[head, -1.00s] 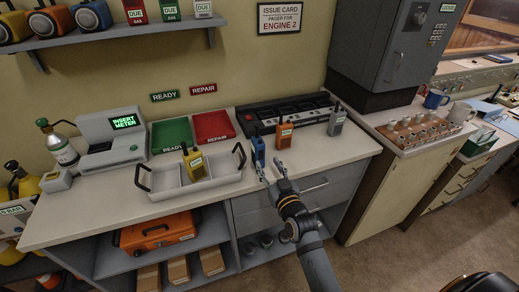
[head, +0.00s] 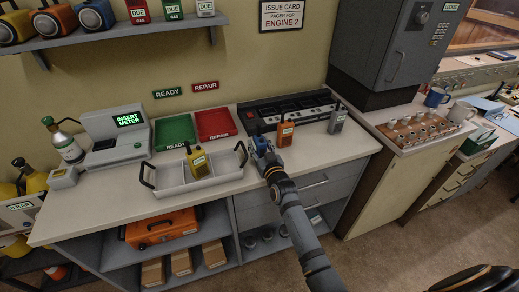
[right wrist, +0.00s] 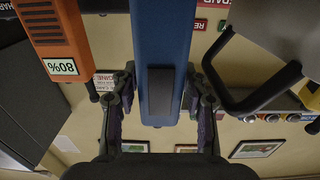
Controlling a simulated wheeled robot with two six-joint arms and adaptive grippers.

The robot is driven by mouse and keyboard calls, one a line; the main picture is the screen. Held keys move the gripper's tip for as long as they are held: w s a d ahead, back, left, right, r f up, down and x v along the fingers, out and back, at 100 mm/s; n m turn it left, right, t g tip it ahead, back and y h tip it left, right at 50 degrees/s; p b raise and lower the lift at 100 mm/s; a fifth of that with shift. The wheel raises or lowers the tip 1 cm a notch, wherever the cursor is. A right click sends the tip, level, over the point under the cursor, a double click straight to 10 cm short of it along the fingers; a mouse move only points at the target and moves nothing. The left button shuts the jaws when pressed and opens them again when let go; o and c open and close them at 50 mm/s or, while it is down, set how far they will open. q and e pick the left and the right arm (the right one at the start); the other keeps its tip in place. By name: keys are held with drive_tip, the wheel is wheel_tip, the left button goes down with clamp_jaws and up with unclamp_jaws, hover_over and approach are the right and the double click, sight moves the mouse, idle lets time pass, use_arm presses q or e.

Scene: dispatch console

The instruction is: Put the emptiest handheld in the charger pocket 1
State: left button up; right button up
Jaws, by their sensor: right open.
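A blue handheld stands on the counter, mostly hidden by my right gripper (head: 265,153) in the head view. In the right wrist view the blue handheld (right wrist: 162,35) is between the open fingers, with a gap on each side. Its charge label is not visible. An orange handheld (head: 286,133) stands just to its right; its label reads 80% in the wrist view. A grey handheld (head: 337,122) stands further right. A yellow handheld (head: 198,163) is in the white tray. The black charger (head: 256,123) lies behind them; its pocket numbers are unreadable. My left gripper is out of view.
The white tray (head: 224,176) with black handles is close on the left of my gripper. Green (head: 175,125) and red (head: 217,117) trays lie behind it. A meter station (head: 112,140) is at the left, a grey cabinet (head: 380,45) at the back right. The counter's front right is clear.

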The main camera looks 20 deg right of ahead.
drive_tip(key=shift+s+r, duration=0.1)
drive_tip(key=shift+s, duration=0.05)
drive_tip(key=shift+c, duration=1.2)
clamp_jaws()
